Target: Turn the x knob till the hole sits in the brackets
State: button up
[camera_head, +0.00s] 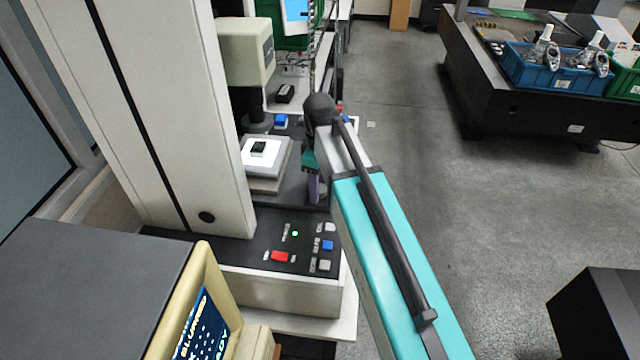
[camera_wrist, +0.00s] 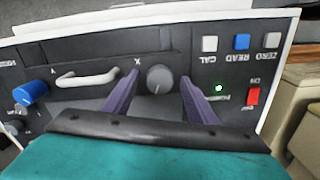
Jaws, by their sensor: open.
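The grey x knob (camera_wrist: 160,78) is a round knob with a pointer mark on the dark panel in the wrist view, beside an X label. My gripper (camera_wrist: 160,82) is open, its two purple fingers reaching toward the panel with the knob showing between their tips; I cannot tell if they touch it. In the head view my gripper (camera_head: 316,188) is beside the stage, partly hidden by my arm. A small dark part (camera_head: 258,148) lies on the bright stage (camera_head: 282,166). A blue screen (camera_head: 297,10) is cut off at the top; no hole or brackets can be made out.
The wrist view shows a metal handle (camera_wrist: 88,80) and a blue knob (camera_wrist: 30,93) left of the x knob, with buttons and a red switch (camera_wrist: 253,96) to the right. A cream monitor (camera_head: 205,325) stands front left. Open floor lies to the right.

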jog(key=c, duration=1.1)
jog(key=shift+m, duration=0.3)
jog(key=shift+m, duration=2.8)
jog(key=o, duration=1.1)
jog(key=shift+r, duration=0.15)
